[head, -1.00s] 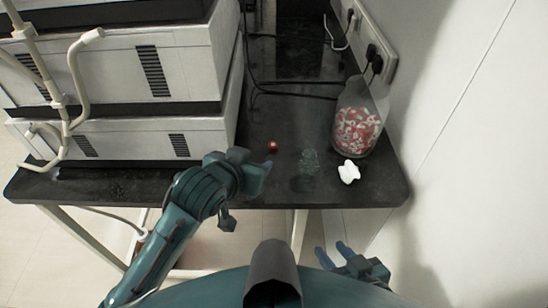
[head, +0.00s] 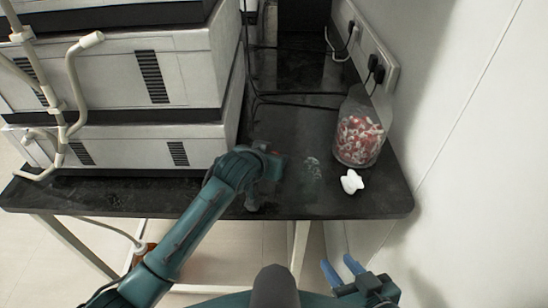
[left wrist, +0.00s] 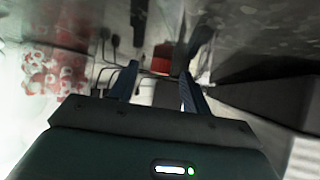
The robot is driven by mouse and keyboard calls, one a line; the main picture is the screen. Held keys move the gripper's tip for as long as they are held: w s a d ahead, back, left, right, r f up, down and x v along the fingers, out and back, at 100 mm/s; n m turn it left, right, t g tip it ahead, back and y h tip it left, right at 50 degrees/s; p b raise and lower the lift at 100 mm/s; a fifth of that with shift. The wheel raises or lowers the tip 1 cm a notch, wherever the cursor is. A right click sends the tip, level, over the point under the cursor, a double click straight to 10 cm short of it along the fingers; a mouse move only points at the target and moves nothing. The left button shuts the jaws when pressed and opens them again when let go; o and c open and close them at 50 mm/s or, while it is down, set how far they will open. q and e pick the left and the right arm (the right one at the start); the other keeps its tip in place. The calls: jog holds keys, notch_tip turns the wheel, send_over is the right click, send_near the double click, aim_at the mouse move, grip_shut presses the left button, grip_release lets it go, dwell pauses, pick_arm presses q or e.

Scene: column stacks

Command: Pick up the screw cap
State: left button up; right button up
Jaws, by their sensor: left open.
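The red screw cap (left wrist: 162,60) shows in the left wrist view, in the gap between the fingers of my left gripper (left wrist: 158,72). The fingers are apart, and I cannot tell whether either touches the cap. In the head view my left gripper (head: 273,168) is low over the table's front part, right of the stacked boxes, and hides most or all of the cap. My right gripper (head: 340,263) is empty, its blue fingers apart, below the table's front edge.
The dark table (head: 300,128) has a jar of red and white pieces (head: 358,142) at the right and a white crumpled thing (head: 351,181) before it. A faint clear object (head: 313,168) stands right of my left gripper. White stacked boxes (head: 110,146) fill the left; cables lie behind.

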pick_arm(q)
jog(key=shift+w+d+f, duration=0.1)
jog(key=shift+w+f, duration=0.05)
jog(key=shift+w, duration=0.05)
jog(key=shift+c, duration=0.5)
grip_shut()
